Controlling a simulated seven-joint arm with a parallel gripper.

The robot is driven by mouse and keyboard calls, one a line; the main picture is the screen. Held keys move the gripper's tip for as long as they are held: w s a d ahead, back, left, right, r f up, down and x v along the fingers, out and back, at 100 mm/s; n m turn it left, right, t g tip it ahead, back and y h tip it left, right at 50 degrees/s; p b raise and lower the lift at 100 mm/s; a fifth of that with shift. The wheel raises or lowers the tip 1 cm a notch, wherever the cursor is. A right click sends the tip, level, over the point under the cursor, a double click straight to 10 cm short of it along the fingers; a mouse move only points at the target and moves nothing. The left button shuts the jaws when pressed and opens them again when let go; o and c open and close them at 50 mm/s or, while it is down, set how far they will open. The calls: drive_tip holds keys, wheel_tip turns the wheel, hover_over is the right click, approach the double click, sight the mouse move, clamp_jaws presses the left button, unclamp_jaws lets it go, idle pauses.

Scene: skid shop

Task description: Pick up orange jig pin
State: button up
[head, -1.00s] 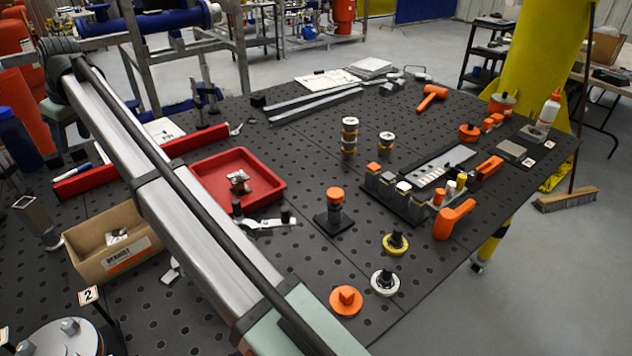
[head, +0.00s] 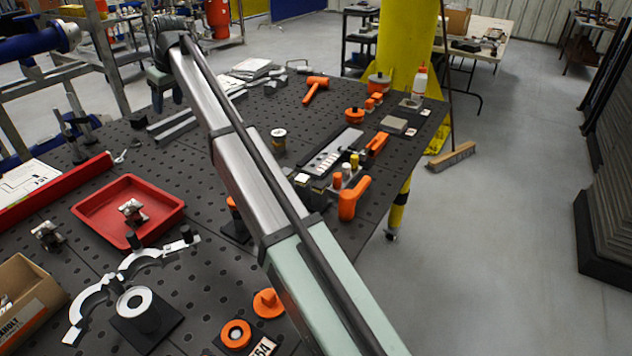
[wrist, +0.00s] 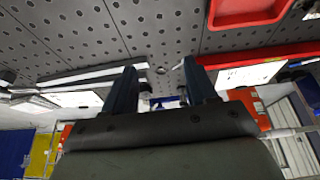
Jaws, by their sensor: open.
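An orange jig pin (head: 267,302), a flanged disc with a raised knob, stands on the dark perforated table (head: 215,262) at the lower middle of the head view, just left of my arm. It does not show in the wrist view. My gripper (wrist: 160,68) is open and empty, its two dark fingers spread apart over the table.
An orange ring (head: 236,335) on a dark plate sits beside the pin. A dark round fixture with a white top (head: 135,300) stands to the left. A red tray (head: 128,178) and cardboard box (head: 30,290) are farther left. An orange-handled tool (head: 353,197) stands right of my arm.

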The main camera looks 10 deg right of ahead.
drive_tip(key=s+d+f+m+h, duration=0.1)
drive_tip(key=d+m, duration=0.1)
drive_tip(key=d, duration=1.1)
drive_tip(key=s+d+f+m+h, duration=0.1)
drive_tip(key=s+d+m, duration=0.15)
drive_tip(key=d, duration=1.05)
drive_tip(key=d+f+m, duration=0.2)
drive_tip(key=d, duration=1.1)
drive_tip(key=m+g+h, duration=0.1)
drive_tip(key=m+g, duration=0.2)
drive_tip(key=m, duration=1.4)
approach(338, 174)
drive_tip(key=f, duration=0.6)
drive_tip(key=shift+w+a, duration=0.15)
drive_tip(key=shift+a, duration=0.25)
drive_tip(key=shift+d+f, duration=0.2)
drive_tip(key=shift+f, duration=2.4)
